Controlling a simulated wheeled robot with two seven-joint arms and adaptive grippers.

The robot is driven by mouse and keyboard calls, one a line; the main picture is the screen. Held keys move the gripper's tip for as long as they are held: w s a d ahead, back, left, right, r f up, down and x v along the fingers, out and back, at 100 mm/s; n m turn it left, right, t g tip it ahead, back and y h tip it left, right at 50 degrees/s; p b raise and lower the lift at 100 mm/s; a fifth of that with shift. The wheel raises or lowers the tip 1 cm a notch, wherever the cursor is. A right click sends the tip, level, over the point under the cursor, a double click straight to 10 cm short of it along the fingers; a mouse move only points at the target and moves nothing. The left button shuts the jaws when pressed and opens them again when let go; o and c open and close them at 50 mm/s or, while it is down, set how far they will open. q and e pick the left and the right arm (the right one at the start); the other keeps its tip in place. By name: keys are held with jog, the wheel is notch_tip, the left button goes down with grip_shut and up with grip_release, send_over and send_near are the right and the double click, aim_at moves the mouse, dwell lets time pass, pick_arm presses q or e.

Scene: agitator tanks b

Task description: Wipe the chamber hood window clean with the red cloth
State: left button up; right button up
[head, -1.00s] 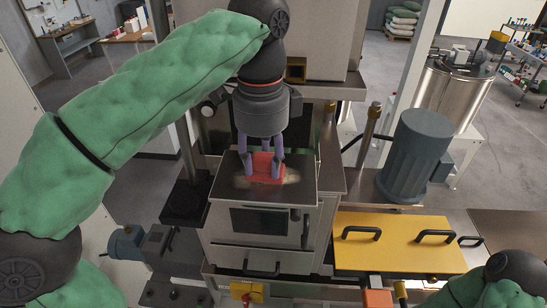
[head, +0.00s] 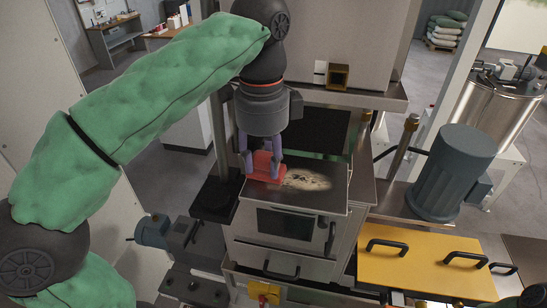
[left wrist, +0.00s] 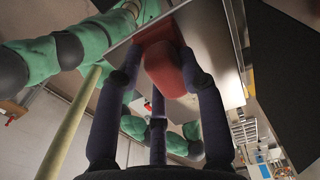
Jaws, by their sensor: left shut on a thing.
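My left gripper (head: 262,162) comes down from above and is shut on the red cloth (head: 266,174), a thick red pad. The cloth is at the left part of the chamber hood's dark top (head: 327,205); whether it presses flat there I cannot tell. A pale, speckled smudge (head: 308,181) shows on the top just right of the cloth. In the left wrist view the fingers (left wrist: 160,85) close around the red cloth (left wrist: 160,55) against a grey surface. The hood's front has a dark pane (head: 285,223).
A yellow cover (head: 415,272) with black handles lies right of the hood. A grey motor (head: 452,172) stands behind it. A metal post and dark block (head: 217,198) stand close at the hood's left. A steel housing (head: 310,50) rises behind.

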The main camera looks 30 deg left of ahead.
pick_arm(q)
jog(key=shift+f, duration=0.1)
jog(key=shift+d, duration=0.15)
jog(key=shift+w+d+p, duration=0.1)
jog(key=shift+d+p, duration=0.25)
jog(key=shift+d, duration=0.1)
jog(key=shift+w+d+p, duration=0.25)
jog(key=shift+d, duration=0.45)
jog(key=shift+w+d+p, duration=0.2)
jog(key=shift+d+p, duration=0.05)
jog(key=shift+d, duration=0.45)
jog(key=shift+w+d+r+p, duration=0.1)
jog(key=shift+w+d+p, duration=0.15)
jog(key=shift+d, duration=0.3)
jog(key=shift+w+d+r+p, duration=0.1)
jog(key=shift+d+p, duration=0.2)
jog(key=shift+d, duration=0.3)
jog(key=shift+w+d+p, duration=0.2)
jog(key=shift+d+p, duration=0.1)
jog(key=shift+d, duration=0.25)
jog(key=shift+w+d+p, duration=0.2)
jog(key=shift+d+p, duration=0.15)
jog(key=shift+d, duration=0.45)
jog(key=shift+w+d+f, duration=0.1)
jog(key=shift+w+d, duration=0.1)
jog(key=shift+d, duration=0.45)
jog(key=shift+w+d+f, duration=0.1)
jog(key=shift+w+d, duration=0.05)
jog(key=shift+d, duration=0.5)
jog(key=shift+s, duration=0.1)
